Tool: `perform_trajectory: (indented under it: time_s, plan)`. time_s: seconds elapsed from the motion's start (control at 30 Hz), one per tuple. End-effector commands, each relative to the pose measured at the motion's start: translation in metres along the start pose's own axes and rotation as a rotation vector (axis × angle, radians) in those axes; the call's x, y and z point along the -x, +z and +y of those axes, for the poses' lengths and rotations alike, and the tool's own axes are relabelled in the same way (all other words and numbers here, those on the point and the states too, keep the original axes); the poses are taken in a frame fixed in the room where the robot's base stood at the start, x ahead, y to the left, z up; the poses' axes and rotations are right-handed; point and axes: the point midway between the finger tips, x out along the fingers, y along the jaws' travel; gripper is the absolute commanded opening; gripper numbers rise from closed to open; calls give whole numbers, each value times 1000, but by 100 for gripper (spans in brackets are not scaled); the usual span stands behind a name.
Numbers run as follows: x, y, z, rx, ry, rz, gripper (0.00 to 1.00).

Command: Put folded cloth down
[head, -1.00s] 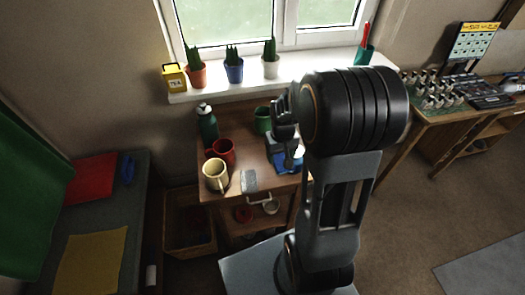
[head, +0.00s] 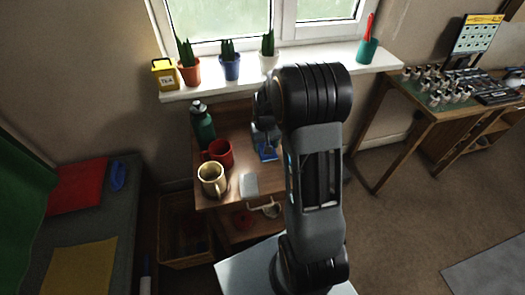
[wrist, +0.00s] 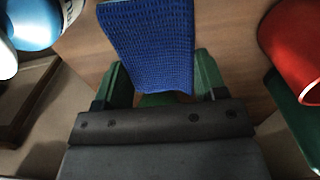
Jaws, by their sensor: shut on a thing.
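The folded cloth (wrist: 150,45) is blue with a fine waffle weave. In the wrist view it lies between the two green fingers of my gripper (wrist: 163,75), which is shut on it. Its far end sticks out past the fingertips, over brown wood. I cannot tell whether it touches the wood. In the head view my gripper (head: 264,125) is over the right part of the small wooden table (head: 215,200), partly hidden by my arm. A blue patch just below it appears to be the cloth.
On the table stand a green bottle (head: 202,122), a red mug (head: 220,152), a cream mug (head: 211,179) and a flat grey item (head: 249,185). The red mug (wrist: 292,48) seems close on the right in the wrist view. Potted plants line the windowsill (head: 210,90).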

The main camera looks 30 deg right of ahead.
Motion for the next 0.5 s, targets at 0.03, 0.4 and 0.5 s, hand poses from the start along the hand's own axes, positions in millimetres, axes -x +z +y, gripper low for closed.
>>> perform_trajectory:
  time_s: [0.03, 0.4, 0.5]
  plan:
    - [-4, -3, -2, 2, 0, 0, 46]
    - [-23, -12, -7, 2, 0, -2, 46]
    - [-37, -12, -7, 2, 0, -3, 46]
